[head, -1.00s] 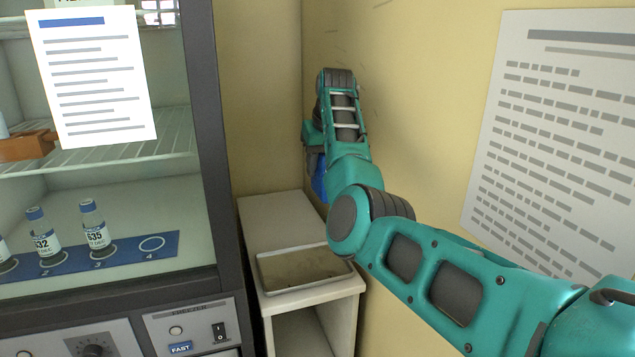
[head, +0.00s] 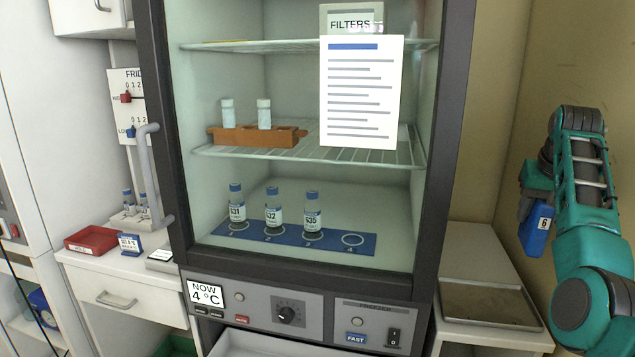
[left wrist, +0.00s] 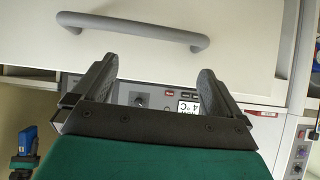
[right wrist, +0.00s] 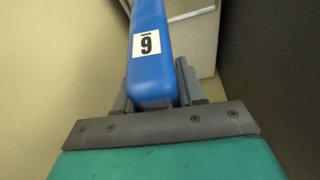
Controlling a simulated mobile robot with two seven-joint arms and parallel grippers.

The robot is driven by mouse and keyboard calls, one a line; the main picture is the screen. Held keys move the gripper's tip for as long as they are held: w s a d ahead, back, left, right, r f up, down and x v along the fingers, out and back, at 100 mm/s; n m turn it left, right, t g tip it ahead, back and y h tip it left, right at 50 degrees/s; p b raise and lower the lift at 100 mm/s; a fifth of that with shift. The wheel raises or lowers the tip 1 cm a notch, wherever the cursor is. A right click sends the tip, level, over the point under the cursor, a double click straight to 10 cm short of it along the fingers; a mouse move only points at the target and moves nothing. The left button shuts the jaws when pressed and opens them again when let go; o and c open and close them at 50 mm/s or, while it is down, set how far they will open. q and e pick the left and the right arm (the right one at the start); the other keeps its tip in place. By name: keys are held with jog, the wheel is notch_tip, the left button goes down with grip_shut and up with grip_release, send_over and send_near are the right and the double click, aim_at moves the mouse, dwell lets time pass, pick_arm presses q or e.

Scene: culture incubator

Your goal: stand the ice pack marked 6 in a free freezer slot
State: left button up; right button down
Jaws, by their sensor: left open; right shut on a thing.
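The blue ice pack marked 6 (head: 535,230) hangs at the right of the head view, near the yellow wall. My right gripper (head: 530,192) is shut on it. In the right wrist view the pack (right wrist: 150,75) stands between the fingers (right wrist: 155,95), its 6 label facing the camera. My left gripper (left wrist: 158,80) is open and empty, seen only in the left wrist view. A pale panel with a grey bar handle (left wrist: 135,30) lies beyond its fingertips. The freezer panel (head: 375,325) is below the fridge; a white drawer edge (head: 265,345) shows under it. The freezer slots are not visible.
The glass-fronted fridge (head: 458,130) holds vials on a blue mat (head: 345,251) and a brown rack (head: 255,137). A low cabinet with a shallow tray (head: 487,300) stands right of it. A counter with a red tray (head: 90,240) stands left.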

aim_at(539, 221)
jog(key=s, duration=0.1)
jog(key=s+a, duration=0.1)
jog(key=shift+s+a+f+m, duration=0.1)
jog(key=shift+s+f+m, duration=0.2)
jog(key=shift+s+f, duration=0.1)
jog(key=s+a+f+n, duration=0.1)
jog(key=s+a+f, duration=0.3)
jog(key=s+a, duration=0.2)
jog(key=s+a+f+n+y, duration=0.1)
jog(key=s+a+f+n, duration=0.1)
jog(key=s+a+f, duration=0.2)
jog(key=s+a+f+n, duration=0.1)
jog(key=s+a+f, duration=0.3)
jog(key=s+a, duration=0.5)
jog(key=a, duration=0.2)
jog(key=shift+a+n+y, duration=0.3)
jog(key=shift+a+n, duration=0.1)
